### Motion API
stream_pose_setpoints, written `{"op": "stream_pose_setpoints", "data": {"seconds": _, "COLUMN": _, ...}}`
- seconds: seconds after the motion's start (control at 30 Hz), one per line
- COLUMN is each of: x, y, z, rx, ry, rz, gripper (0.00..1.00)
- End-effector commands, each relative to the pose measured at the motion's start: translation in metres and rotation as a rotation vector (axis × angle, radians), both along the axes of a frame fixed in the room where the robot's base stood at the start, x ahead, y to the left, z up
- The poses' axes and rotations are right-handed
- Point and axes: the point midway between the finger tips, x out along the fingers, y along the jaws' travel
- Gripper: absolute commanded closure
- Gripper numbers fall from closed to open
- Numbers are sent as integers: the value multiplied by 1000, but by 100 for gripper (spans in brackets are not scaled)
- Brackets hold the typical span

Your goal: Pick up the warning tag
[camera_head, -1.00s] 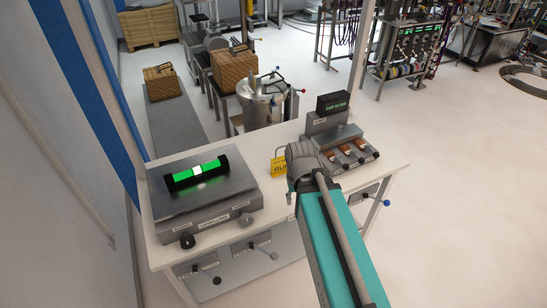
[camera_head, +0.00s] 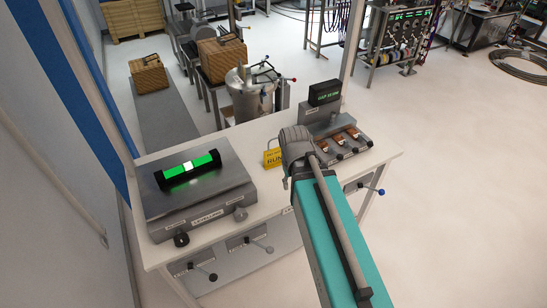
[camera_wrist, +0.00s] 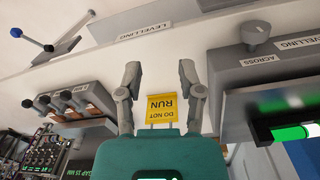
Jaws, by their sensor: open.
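The warning tag (camera_head: 274,158) is a small yellow plate with dark lettering on the white bench top, between the levelling unit and the gap display unit. In the wrist view the tag (camera_wrist: 161,108) appears upside down and reads "DO NOT RUN". My gripper (camera_wrist: 159,72) is open, with its two grey fingers apart and nothing between the tips. In that picture the tag shows between the fingers, nearer their bases; I cannot tell its distance from them. In the head view my arm's grey end hides the gripper and lies just right of the tag.
The levelling unit (camera_head: 203,205) with a green-lit level stands left of the tag. Knobbed levers stick out from the bench front (camera_head: 230,262). A steel vessel (camera_head: 250,95) stands behind the bench.

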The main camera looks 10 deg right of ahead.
Motion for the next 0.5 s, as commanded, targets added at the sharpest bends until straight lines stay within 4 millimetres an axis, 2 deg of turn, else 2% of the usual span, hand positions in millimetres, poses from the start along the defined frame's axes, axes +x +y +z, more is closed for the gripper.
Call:
{"op": "stream_pose_setpoints", "data": {"seconds": 0.17, "x": 33, "y": 2, "z": -12, "rx": -79, "ry": 13, "rz": 186, "gripper": 51}}
{"op": "stream_pose_setpoints", "data": {"seconds": 0.5, "x": 122, "y": 28, "z": -32, "rx": -330, "ry": 121, "rz": 773, "gripper": 51}}
